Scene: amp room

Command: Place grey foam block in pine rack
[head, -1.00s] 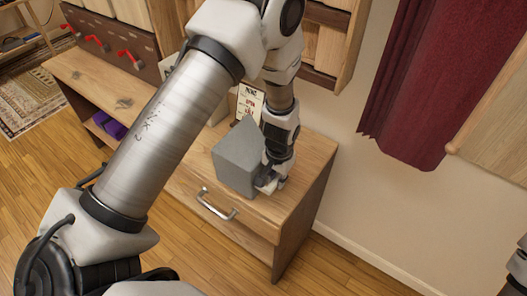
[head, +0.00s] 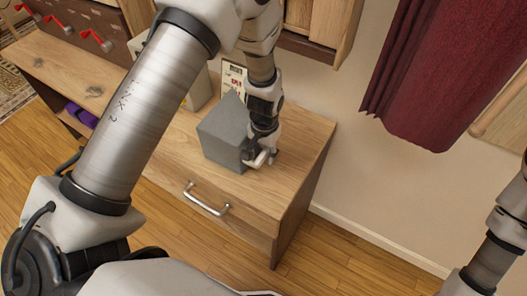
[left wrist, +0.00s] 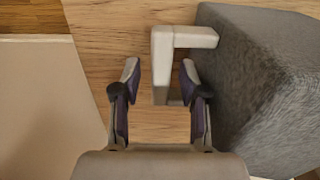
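The grey foam block (head: 222,136) stands on the wooden cabinet top (head: 182,158). It fills the right side of the left wrist view (left wrist: 275,85), where a white U-shaped handle (left wrist: 163,65) sticks out from its side. My left gripper (head: 262,160) is low beside the block's right side. In the left wrist view its two fingers (left wrist: 160,80) are apart, with the handle's bar between them; I cannot tell whether they touch it. My right gripper is out of view. A light wooden rack (head: 345,30) on the wall at the top may be the pine rack.
A small printed card (head: 233,76) stands behind the block. A drawer handle (head: 206,199) juts from the cabinet front. A dark red curtain (head: 425,80) hangs at the right. My right forearm shows at the lower right edge. The cabinet top right of my gripper is clear.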

